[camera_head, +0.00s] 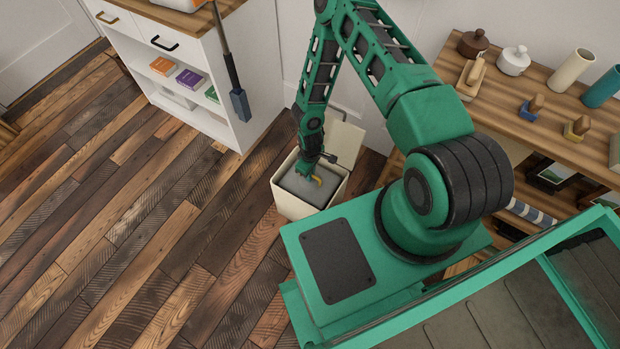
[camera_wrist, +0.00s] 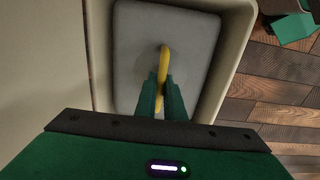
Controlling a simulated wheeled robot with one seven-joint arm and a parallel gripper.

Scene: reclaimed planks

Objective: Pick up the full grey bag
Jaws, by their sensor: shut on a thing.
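The grey bag (camera_head: 304,187) sits inside a cream bin (camera_head: 292,206) whose lid stands open behind it. The bag's grey top also fills the bin opening in the wrist view (camera_wrist: 135,50). A yellow handle (camera_wrist: 164,60) stands up from the middle of the bag. My gripper (camera_head: 312,173) reaches down into the bin from above. In the wrist view its two green fingers (camera_wrist: 161,88) are shut on the yellow handle from both sides. The lower part of the bag is hidden by the bin walls.
A white cabinet (camera_head: 245,115) with drawers and shelves stands left of the bin. A wooden shelf (camera_head: 530,100) with pots, cylinders and small items is at the right. The plank floor (camera_head: 130,220) at the left is clear.

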